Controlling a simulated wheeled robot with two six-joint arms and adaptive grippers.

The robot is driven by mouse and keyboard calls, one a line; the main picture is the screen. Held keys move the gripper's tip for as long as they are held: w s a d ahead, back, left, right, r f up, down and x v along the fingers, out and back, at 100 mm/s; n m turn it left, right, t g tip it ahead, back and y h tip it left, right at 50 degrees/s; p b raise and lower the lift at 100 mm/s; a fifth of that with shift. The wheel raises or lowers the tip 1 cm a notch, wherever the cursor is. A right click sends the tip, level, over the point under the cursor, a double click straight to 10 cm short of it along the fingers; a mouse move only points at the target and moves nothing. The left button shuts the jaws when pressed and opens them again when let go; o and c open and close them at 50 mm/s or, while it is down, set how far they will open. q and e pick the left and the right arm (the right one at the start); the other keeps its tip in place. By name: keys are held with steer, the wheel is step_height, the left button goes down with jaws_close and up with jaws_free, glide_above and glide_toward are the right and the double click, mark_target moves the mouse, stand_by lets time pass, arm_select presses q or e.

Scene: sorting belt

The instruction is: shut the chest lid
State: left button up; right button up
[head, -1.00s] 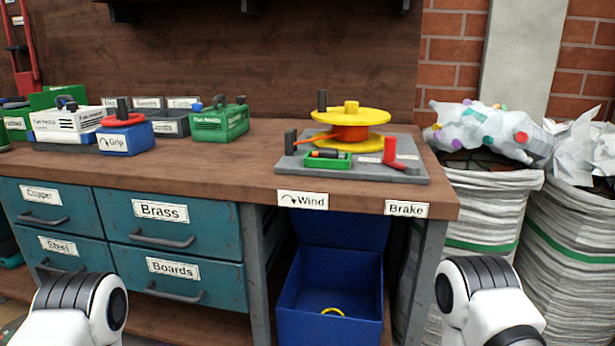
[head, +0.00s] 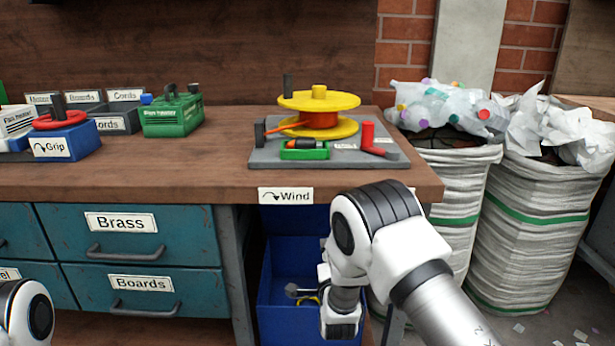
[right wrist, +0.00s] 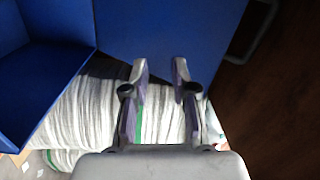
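The blue chest (head: 275,300) stands under the workbench. Its blue lid (head: 290,222) is raised at the back, partly hidden by the bench top and my right arm. My right gripper (head: 300,291) is in front of the chest opening, mostly hidden by its own wrist. In the right wrist view my right gripper (right wrist: 160,68) has its two fingers apart and nothing between them. There a blue panel (right wrist: 170,25), seemingly the lid, lies beyond the fingertips, and the chest wall (right wrist: 50,85) is at left. My left gripper is out of view; only part of my left arm shows.
Teal drawers (head: 130,250) and a bench leg flank the chest on the left. The bench top (head: 200,185) overhangs it, carrying a yellow winding reel (head: 320,101). White striped sacks (head: 530,220) stand to the right. A yellow ring (head: 312,300) is inside the chest.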

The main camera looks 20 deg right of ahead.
steer(key=w+a+r+m+t+h, duration=0.1)
steer(key=w+a+r+t, duration=0.1)
steer(key=r, duration=0.5)
steer(key=w+a+r+m+t, duration=0.1)
steer(key=w+r, duration=0.1)
steer(key=r, duration=0.4)
steer(key=b+x, duration=0.2)
steer(key=x, duration=0.5)
steer(key=shift+f, duration=0.1)
steer(key=shift+w+d+r, duration=0.1)
steer(key=shift+w+r, duration=0.15)
steer(key=shift+w, duration=0.05)
jaws_close()
